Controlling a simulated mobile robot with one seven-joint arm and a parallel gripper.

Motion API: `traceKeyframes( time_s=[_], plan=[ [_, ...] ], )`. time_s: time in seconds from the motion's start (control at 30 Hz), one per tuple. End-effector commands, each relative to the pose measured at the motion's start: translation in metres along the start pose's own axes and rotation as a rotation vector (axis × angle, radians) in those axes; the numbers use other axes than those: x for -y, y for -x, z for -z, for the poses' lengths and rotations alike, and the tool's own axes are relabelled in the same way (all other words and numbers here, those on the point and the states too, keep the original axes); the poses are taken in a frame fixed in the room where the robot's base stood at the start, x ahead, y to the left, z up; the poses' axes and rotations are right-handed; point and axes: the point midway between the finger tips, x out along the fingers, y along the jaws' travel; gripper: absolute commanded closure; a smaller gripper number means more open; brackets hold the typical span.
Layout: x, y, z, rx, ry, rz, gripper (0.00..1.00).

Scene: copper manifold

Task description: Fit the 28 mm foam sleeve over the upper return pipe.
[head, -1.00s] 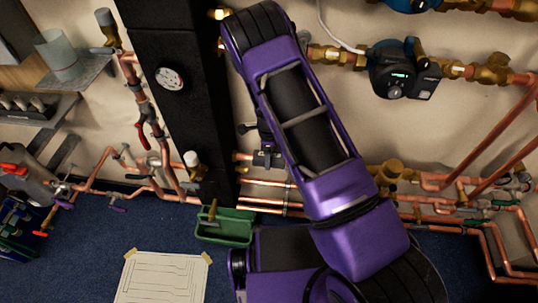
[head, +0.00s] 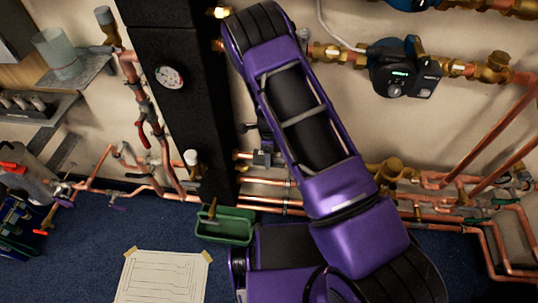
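Copper pipes run level along the wall to the right of the black column, an upper one (head: 266,182) and a lower one (head: 270,202). I cannot tell which pipe the task calls the upper return. No foam sleeve is clearly identifiable; a pale grey-green cylinder (head: 56,50) stands on the shelf at the upper left, and I cannot tell what it is. My purple and black arm crosses the middle of the view from the bottom right to the top.
The black column (head: 178,120) carries a round gauge (head: 170,78). A pump (head: 402,72) and brass fittings are on the wall at right. A green bin (head: 225,228) sits on the blue floor, beside a taped paper drawing (head: 162,280). Valved copper pipes (head: 152,130) stand left of the column.

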Motion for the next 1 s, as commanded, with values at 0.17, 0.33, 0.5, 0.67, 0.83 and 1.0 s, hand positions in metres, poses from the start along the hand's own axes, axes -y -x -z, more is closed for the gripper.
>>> traceKeyframes(
  time_s=[0.17, 0.33, 0.5, 0.67, 0.83, 1.0],
  plan=[
    [0.000, 0.000, 0.000, 0.000, 0.000, 0.000, 0.14],
    [0.000, 0.000, 0.000, 0.000, 0.000, 0.000, 0.00],
    [0.000, 0.002, 0.000, 0.000, 0.000, 0.000, 0.00],
    [0.001, 0.022, -0.001, 0.001, 0.000, 0.002, 0.00],
    [0.000, 0.052, -0.001, 0.001, 0.000, 0.002, 0.00],
    [0.000, 0.071, 0.000, 0.001, 0.000, 0.001, 0.00]
  ],
)
